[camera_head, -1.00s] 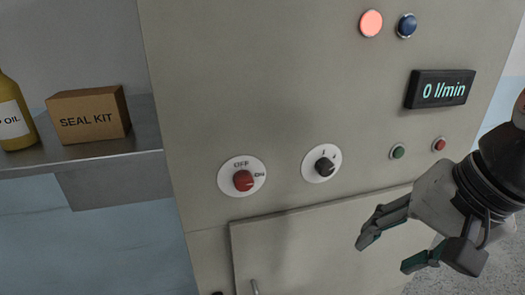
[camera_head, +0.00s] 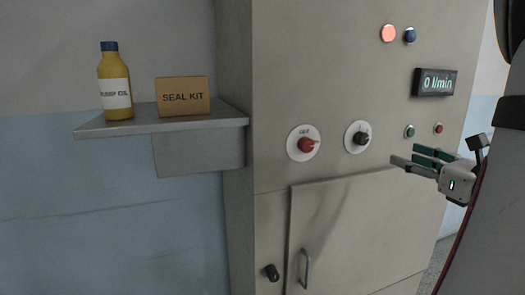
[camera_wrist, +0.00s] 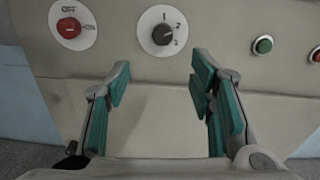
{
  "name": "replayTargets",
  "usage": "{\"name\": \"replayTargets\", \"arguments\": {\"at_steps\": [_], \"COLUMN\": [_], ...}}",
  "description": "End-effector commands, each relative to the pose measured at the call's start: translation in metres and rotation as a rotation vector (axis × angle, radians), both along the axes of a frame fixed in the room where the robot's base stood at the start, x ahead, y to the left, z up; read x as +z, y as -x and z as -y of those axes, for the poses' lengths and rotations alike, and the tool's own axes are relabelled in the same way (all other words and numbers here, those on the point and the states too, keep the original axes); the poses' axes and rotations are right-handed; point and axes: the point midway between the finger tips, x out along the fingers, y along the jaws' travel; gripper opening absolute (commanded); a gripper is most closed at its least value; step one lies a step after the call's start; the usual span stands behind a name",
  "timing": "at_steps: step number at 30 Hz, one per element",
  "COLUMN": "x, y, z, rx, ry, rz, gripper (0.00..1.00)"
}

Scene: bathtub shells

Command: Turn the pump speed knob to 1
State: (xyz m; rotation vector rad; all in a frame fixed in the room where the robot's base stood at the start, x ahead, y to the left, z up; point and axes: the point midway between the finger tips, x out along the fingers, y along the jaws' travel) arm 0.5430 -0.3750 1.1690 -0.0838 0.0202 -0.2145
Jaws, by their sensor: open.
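The black pump speed knob (camera_head: 361,139) sits on a white round dial on the cabinet front. In the wrist view the knob (camera_wrist: 163,34) shows with marks 1 at the top, 2 at the upper right and 3 at the right. Its exact pointer direction is too small to tell. My gripper (camera_head: 407,157) is open and empty, to the right of and slightly below the knob in the head view. In the wrist view its spread fingers (camera_wrist: 160,64) lie below the dial, which is roughly centred between them. The fingers do not touch the knob.
A red OFF/ON knob (camera_head: 306,145) is left of the dial. Green (camera_head: 409,131) and red (camera_head: 438,128) buttons are to the right. The display (camera_head: 435,82) reads 0 l/min. A cabinet door handle (camera_head: 305,268) sticks out below. A shelf (camera_head: 95,128) holds a bottle and box.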

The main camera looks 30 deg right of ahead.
Motion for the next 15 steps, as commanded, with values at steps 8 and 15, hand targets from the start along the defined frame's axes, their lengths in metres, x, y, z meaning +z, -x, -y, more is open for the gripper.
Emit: {"name": "replayTargets", "arguments": {"at_steps": [8,15], "x": [0.0,-0.001], "y": [-0.018,-0.064], "z": [0.011,0.022], "rx": [-0.019,-0.018], "ry": [-0.01,-0.009], "rz": [0.015,0.014], "gripper": [0.49,0.49]}}
